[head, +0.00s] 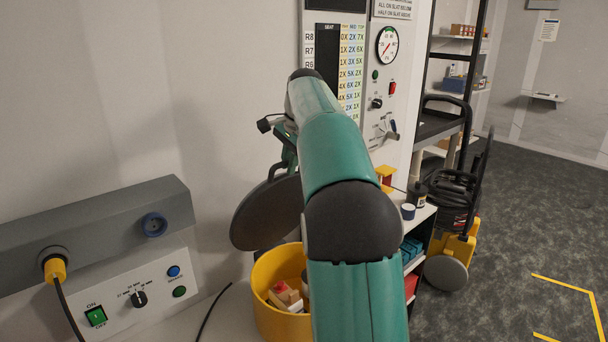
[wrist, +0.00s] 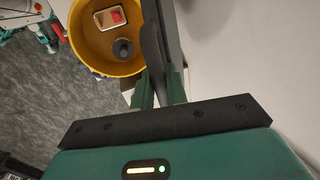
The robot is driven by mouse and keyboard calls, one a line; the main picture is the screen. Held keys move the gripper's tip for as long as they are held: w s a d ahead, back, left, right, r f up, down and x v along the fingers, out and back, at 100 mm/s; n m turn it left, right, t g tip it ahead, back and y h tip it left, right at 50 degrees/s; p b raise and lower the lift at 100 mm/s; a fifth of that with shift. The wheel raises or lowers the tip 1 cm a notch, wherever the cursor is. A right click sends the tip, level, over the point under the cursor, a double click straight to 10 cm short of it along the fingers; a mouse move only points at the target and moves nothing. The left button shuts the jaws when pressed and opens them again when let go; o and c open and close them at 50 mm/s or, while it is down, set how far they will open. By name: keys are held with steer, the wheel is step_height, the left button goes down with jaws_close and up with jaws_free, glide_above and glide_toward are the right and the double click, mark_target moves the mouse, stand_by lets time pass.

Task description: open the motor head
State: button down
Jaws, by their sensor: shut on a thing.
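The motor head (head: 262,213) shows in the head view as a dark round disc, tilted steeply up above the yellow drum (head: 264,318). In the wrist view the motor head (wrist: 151,45) is nearly edge-on beside the drum's mouth. My gripper (wrist: 160,88) is shut on its edge, with a green finger on each side. In the head view my arm hides part of the disc and drum, and the fingertips are hard to make out. The drum (wrist: 82,50) is uncovered; a pale tray with a red block (wrist: 110,17) and a dark round part (wrist: 123,49) lie inside.
A grey rail with a control panel (head: 135,300) is at the left, with a yellow plug (head: 55,268) and cable. A gauge panel (head: 388,75) is on the wall behind my arm. A shelf and a cart (head: 455,245) stand right; open floor lies beyond.

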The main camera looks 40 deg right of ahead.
steer(key=shift+w+a+r, duration=0.1)
steer(key=shift+w+r, duration=0.1)
steer(key=shift+w, duration=0.65)
steer(key=shift+w+a+r, duration=0.1)
steer(key=shift+w+r, duration=0.1)
steer(key=shift+w, duration=0.6)
steer(key=c, duration=1.5)
jaws_free()
steer(key=shift+r, duration=0.15)
steer(key=v, duration=0.7)
steer(key=shift+r, duration=0.1)
